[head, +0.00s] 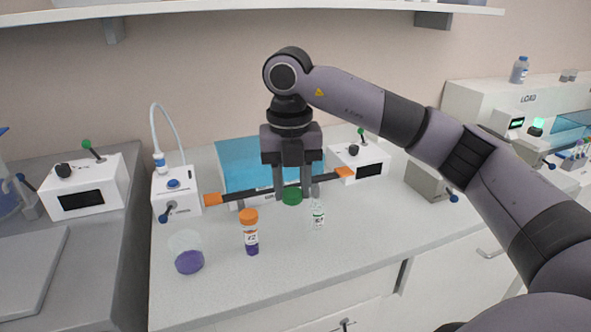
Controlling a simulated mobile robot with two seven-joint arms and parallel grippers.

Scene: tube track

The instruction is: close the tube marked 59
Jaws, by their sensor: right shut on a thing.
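My right gripper (292,190) points down over the bench and is shut on a green cap (292,198). A clear tube (318,215) with a small green-marked label stands upright on the bench, just right of and below the held cap in the picture. No cap shows on it, and the cap is apart from it. A second tube (251,234), with an orange cap, a white label and purple contents, stands to the left. I cannot surely read the number on either label. My left gripper is not in view.
A beaker (188,257) with purple liquid stands at the front left. A dark bar with orange ends (240,193) lies behind the tubes, before a blue panel (240,165). White devices (176,196) stand at the back. The bench front (300,265) is clear.

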